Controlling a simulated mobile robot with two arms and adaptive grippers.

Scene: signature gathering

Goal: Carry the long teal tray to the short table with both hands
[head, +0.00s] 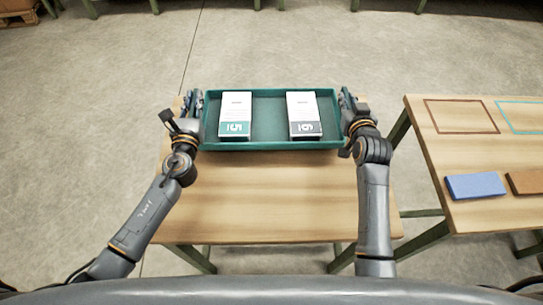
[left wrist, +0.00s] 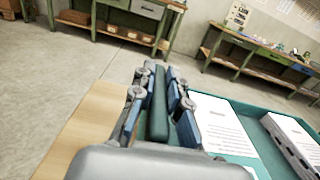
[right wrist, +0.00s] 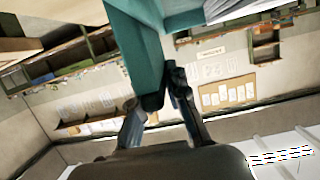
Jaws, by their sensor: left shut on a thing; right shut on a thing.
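The long teal tray (head: 270,145) is in the middle of the head view, over the far part of a wooden table (head: 275,195). It holds two white paper stacks with numbered front labels, a left stack (head: 236,108) and a right stack (head: 304,108). My left gripper (head: 196,103) is shut on the tray's left end wall; the left wrist view shows the teal wall (left wrist: 158,108) between the fingers. My right gripper (head: 346,103) is shut on the right end; the right wrist view shows the tray's teal edge (right wrist: 146,70) at the fingers. Whether the tray touches the table, I cannot tell.
A second wooden table (head: 465,150) stands at the right, with a blue block (head: 475,186), a brown block (head: 527,182) and outlined rectangles on its top. A floor gap separates the tables. Green workbenches (left wrist: 255,60) stand farther off. The near part of the middle table is clear.

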